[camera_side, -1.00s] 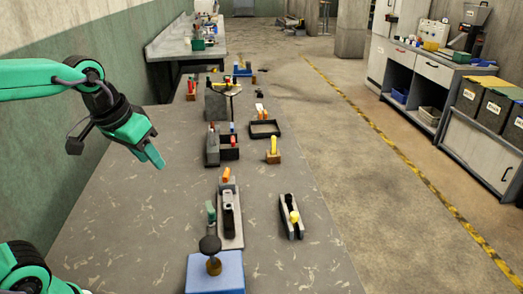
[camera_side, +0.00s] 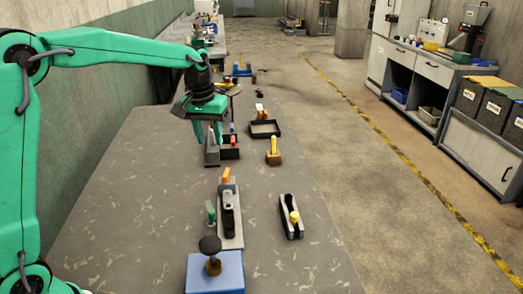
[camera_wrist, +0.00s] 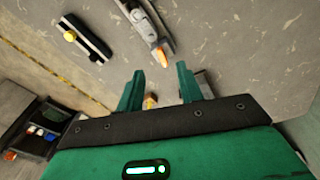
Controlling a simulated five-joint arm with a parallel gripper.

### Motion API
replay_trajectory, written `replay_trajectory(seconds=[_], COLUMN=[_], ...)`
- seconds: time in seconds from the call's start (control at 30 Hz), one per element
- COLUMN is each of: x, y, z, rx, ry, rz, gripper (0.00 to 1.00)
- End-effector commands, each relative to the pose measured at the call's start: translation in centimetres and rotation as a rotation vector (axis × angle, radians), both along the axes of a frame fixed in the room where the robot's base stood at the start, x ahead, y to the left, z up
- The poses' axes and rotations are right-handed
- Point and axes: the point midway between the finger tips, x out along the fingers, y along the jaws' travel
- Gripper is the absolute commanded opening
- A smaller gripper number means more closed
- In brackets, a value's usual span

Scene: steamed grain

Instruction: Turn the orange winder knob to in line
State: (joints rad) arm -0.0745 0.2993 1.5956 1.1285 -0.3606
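An orange knob (camera_side: 226,175) stands at the far end of a long grey fixture (camera_side: 238,241) on the bench. In the wrist view the orange knob (camera_wrist: 160,55) shows just beyond and between my fingertips, at the end of the grey fixture (camera_wrist: 145,22). My gripper (camera_side: 208,135) points down over the bench, farther back than the knob, near a grey block (camera_side: 212,156). Its green fingers are apart and nothing is held between them, as the wrist view of my gripper (camera_wrist: 160,70) also shows. I cannot tell the knob's exact angle.
A yellow-knobbed dark fixture (camera_side: 292,217) lies right of the grey fixture. A blue block with a black knob (camera_side: 230,273) is in front. A yellow piece on a brown base (camera_side: 273,151) and a black tray (camera_side: 265,129) stand behind. The bench's left side is clear.

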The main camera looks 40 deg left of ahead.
Motion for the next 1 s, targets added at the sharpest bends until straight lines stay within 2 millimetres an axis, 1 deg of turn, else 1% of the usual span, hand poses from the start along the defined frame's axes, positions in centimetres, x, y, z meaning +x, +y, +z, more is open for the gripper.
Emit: replay_trajectory(seconds=[0.03,0.2,0.4,0.6,0.87,1.0], x=[1.0,3.7,5.9,6.6,6.7,6.7], y=[0.2,0.9,1.5,1.8,1.8,1.8], z=[-0.9,-3.7,-6.4,-7.5,-7.7,-8.4], rx=[-0.002,-0.010,-0.015,-0.016,-0.017,-0.017], ry=[0.017,0.063,0.101,0.118,0.119,0.119], rz=[0.015,0.069,0.116,0.136,0.137,0.137], gripper=[0.36,0.36,0.36,0.36,0.36,0.36])
